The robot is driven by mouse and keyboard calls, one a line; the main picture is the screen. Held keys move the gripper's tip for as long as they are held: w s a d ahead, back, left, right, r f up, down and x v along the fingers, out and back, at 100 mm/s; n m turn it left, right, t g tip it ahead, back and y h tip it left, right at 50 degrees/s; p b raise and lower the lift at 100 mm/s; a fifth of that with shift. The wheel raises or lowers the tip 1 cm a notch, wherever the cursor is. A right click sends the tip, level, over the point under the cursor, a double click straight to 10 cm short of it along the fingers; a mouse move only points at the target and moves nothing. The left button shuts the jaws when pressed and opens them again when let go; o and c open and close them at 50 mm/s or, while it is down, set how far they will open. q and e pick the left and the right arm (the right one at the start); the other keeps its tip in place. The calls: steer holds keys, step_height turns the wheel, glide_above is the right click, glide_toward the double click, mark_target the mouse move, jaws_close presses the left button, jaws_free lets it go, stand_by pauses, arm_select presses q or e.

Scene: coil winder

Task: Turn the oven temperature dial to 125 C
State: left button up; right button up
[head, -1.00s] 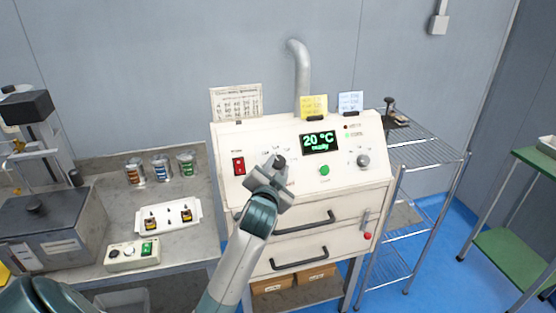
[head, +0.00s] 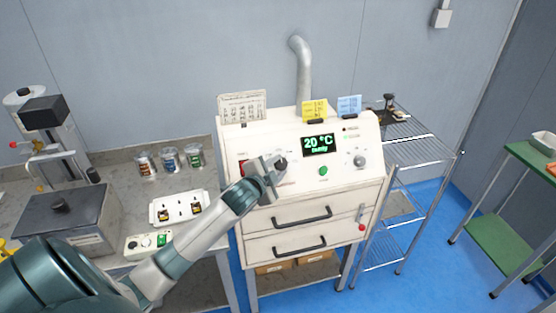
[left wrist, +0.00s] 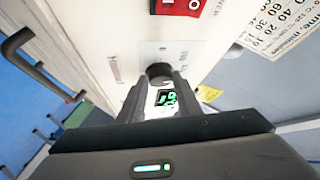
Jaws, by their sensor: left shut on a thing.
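The oven (head: 345,183) is a cream cabinet with a sloped control panel. Its green display (head: 320,145) reads 20 °C with a smaller line below. The dark temperature dial (head: 281,162) is on the panel's left half, partly hidden by my left gripper (head: 273,168). In the left wrist view the dial (left wrist: 159,71) sits between the two fingertips of my left gripper (left wrist: 160,80), which is shut on it. The dial's pointer and most scale marks are hidden or too small to read. My right gripper is not in view.
A red switch (left wrist: 182,6) is close to the gripper. A green button (head: 323,171) and another grey knob (head: 360,160) are farther right on the panel. Two drawer handles (head: 302,217) stick out below. A white tray (head: 178,208) is on the left bench, and a wire rack (head: 405,160) stands right.

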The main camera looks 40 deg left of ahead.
arm_select(q)
steer(key=shift+r+p, duration=0.15)
steer(key=shift+p, duration=0.15)
steer(key=o, duration=1)
steer(key=shift+w, duration=0.1)
steer(key=shift+b+v, duration=0.45)
steer(key=shift+v, duration=0.45)
steer(key=b+v, duration=0.4)
steer(key=v, duration=1.1)
steer(key=shift+s+a+r, duration=0.1)
steer(key=shift+s+r, duration=0.05)
steer(key=shift+s, duration=0.1)
